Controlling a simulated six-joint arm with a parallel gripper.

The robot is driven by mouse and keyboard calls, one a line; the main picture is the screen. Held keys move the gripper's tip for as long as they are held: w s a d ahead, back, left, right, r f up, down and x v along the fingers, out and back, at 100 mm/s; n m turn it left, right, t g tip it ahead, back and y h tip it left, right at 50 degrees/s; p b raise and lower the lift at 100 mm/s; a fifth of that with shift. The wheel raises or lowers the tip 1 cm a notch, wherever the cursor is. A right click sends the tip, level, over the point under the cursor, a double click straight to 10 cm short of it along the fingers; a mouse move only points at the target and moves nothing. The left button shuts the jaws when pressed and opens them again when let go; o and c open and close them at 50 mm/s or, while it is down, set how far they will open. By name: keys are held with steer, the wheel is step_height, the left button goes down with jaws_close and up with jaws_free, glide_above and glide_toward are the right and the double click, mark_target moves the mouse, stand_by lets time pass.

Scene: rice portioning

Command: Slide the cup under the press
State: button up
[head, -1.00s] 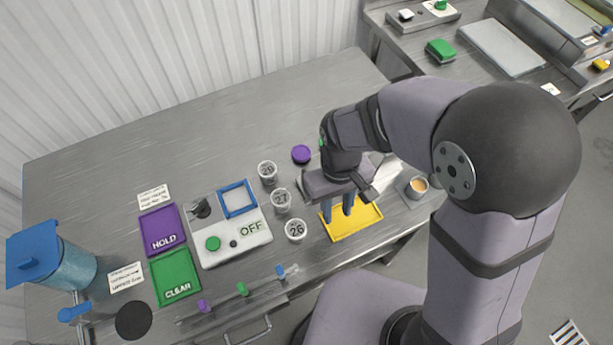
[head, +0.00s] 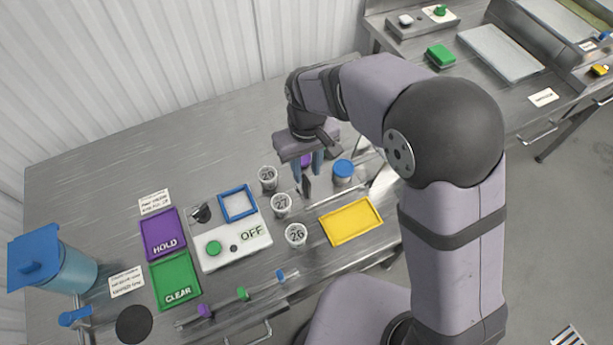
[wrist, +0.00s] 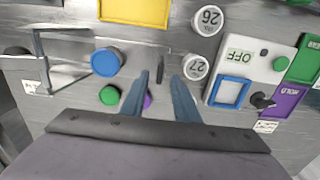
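Three small white numbered cups stand in a row beside the OFF unit: the rear cup (head: 268,178), the cup marked 27 (head: 281,206) and the cup marked 26 (head: 296,236). Cups 27 (wrist: 196,67) and 26 (wrist: 207,19) also show in the wrist view. My gripper (head: 308,173) is above the table, to the right of the rear cup. In the wrist view its fingers (wrist: 160,76) are apart, with a thin dark upright piece (wrist: 161,67) visible in line with the gap. I cannot tell whether they touch it. I cannot surely identify the press.
A blue-topped cylinder (head: 343,172) and a wire frame (wrist: 42,60) are near my gripper. A yellow tray (head: 351,221) lies empty in front. The OFF unit (head: 228,247), purple HOLD pad (head: 162,228) and green CLEAR pad (head: 175,279) are left. The rear table is clear.

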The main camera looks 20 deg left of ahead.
mark_target(307, 179)
steer(key=shift+f+p, duration=0.65)
steer(key=shift+f, duration=1.85)
jaws_close()
